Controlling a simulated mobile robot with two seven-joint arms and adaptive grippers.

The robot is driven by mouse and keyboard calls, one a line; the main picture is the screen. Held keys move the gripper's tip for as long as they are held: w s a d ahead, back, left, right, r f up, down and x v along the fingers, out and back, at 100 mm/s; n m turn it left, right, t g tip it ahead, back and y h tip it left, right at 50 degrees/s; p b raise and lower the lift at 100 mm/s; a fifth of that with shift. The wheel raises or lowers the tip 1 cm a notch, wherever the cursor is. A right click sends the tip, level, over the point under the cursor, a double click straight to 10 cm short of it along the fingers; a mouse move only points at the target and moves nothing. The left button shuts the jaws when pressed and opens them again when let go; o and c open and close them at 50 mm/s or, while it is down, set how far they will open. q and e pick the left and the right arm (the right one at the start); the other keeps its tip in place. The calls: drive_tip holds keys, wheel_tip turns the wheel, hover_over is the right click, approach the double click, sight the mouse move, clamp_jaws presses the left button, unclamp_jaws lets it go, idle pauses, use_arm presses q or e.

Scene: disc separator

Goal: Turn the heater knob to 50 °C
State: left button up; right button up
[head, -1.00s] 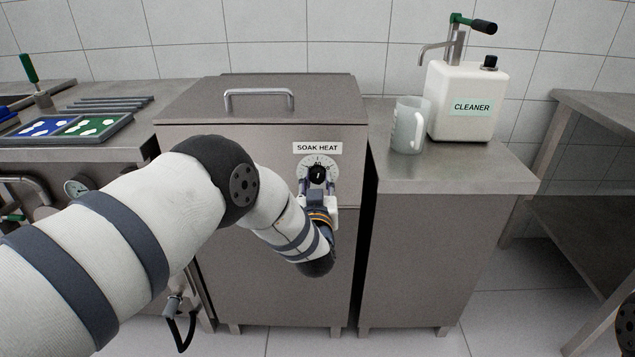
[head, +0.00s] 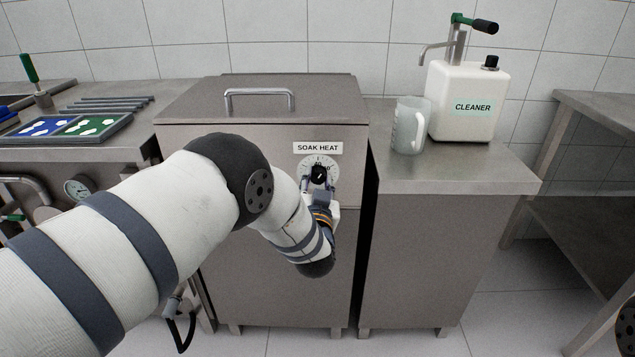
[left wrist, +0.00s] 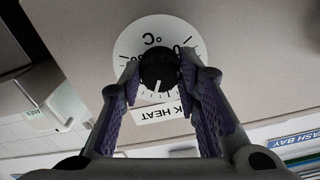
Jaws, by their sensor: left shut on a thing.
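The heater knob (head: 319,174) is black and round, on a white dial (head: 307,168) under the SOAK HEAT label (head: 318,148). My left gripper (head: 318,184) is shut on the knob from the front. In the left wrist view, the two purple-padded fingers (left wrist: 159,82) sit either side of the knob (left wrist: 158,70). That view is roughly upside down. The knob's white pointer line there points down toward the label, tilted slightly left. The dial (left wrist: 128,48) shows a °C mark, but the fingers and knob cover part of the scale, and I cannot read the pointed value. My right gripper is out of view.
The knob is on the front of a steel tank (head: 285,280) with a handled lid (head: 190,100). To the right, a counter (head: 480,175) carries a clear jug (head: 408,128) and a white cleaner dispenser (head: 462,105). A tray (head: 65,140) is on the left counter.

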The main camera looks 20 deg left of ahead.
use_arm(q)
drive_tip(key=o, duration=1.1)
drive_tip(key=shift+o, duration=0.2)
drive_tip(key=v, duration=1.2)
